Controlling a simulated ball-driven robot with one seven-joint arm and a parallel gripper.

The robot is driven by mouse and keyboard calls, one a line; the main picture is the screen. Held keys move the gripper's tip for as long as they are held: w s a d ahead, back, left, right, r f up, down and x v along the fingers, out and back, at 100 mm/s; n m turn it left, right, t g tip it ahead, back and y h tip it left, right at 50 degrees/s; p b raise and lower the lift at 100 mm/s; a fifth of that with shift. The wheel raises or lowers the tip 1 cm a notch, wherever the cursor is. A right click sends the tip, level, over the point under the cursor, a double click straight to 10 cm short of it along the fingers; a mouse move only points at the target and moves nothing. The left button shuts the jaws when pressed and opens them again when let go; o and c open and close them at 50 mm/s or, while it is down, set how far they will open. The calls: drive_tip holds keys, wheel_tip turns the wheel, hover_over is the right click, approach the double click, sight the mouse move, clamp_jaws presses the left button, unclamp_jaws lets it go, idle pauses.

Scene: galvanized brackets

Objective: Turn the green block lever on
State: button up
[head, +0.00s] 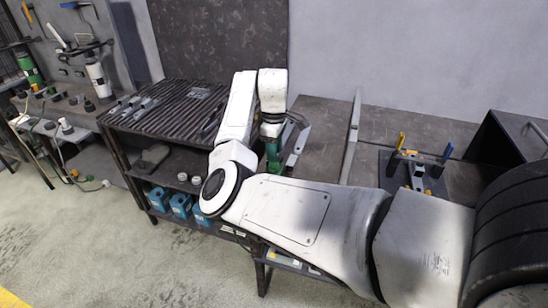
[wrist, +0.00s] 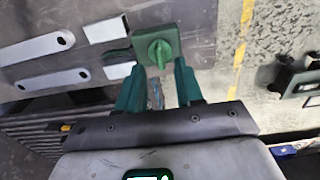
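The green block with its green lever (wrist: 158,48) is in the upper middle of the wrist view, on a dark surface. The lever is a raised grip on a round hub, pointing roughly along the line from my gripper. My gripper (wrist: 159,72) is open, its two dark green fingers apart. The fingertips are just short of the block, one toward each side of it; I cannot tell if they touch it. Nothing is held between them. In the head view my gripper (head: 273,152) points down at the bench, and my arm hides most of the block.
Several galvanized brackets (wrist: 50,79) lie left of the block; one shows in the head view (head: 298,140). A slatted rack (head: 170,108) stands left of my wrist.

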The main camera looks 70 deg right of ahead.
sight(274, 165)
drive_tip(key=shift+f, duration=1.8)
drive_tip(key=shift+c, duration=0.4)
clamp_jaws()
